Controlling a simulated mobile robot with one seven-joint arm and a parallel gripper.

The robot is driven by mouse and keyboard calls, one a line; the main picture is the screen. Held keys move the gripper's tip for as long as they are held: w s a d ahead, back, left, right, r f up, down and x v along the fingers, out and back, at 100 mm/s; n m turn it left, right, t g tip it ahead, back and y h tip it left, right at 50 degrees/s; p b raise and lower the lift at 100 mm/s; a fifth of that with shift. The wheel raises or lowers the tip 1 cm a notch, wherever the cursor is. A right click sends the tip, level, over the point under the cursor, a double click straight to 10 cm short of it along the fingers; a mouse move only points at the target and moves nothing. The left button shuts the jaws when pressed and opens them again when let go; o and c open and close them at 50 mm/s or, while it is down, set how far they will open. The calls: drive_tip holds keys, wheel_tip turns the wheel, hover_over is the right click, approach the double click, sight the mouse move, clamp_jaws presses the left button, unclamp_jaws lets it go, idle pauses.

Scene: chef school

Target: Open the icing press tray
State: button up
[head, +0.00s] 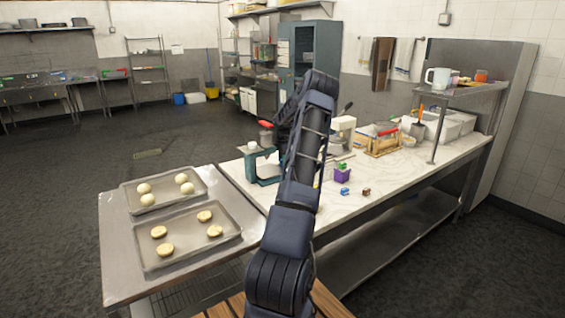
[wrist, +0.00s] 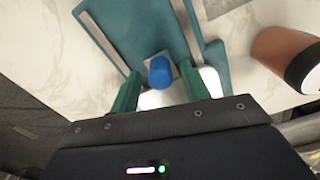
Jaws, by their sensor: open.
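The icing press (head: 264,178) is a teal frame with a white part on top, standing on the marble counter left of my arm. In the wrist view the teal press (wrist: 130,18) fills the upper middle, with pale metal strips along it. A blue knob (wrist: 160,72) sits on a small grey plate of it. My gripper (wrist: 160,76) is open, its two green fingers on either side of the knob, with gaps showing. White parts lie behind the fingers. Whether the tray is open cannot be told. In the head view my arm hides the gripper.
A brown cylinder (wrist: 278,52) stands right of the press. Two baking trays with dough pieces, a rear one (head: 128,203) and a front one (head: 150,262), lie to the left. A purple box (head: 342,175) and small blocks sit right of my arm. The counter's front right is clear.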

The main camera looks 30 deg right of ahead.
drive_tip(key=shift+f, duration=0.35)
clamp_jaws()
drive_tip(key=d, duration=1.2)
drive_tip(key=shift+d, duration=0.2)
unclamp_jaws()
wheel_tip(320, 180, up, 11)
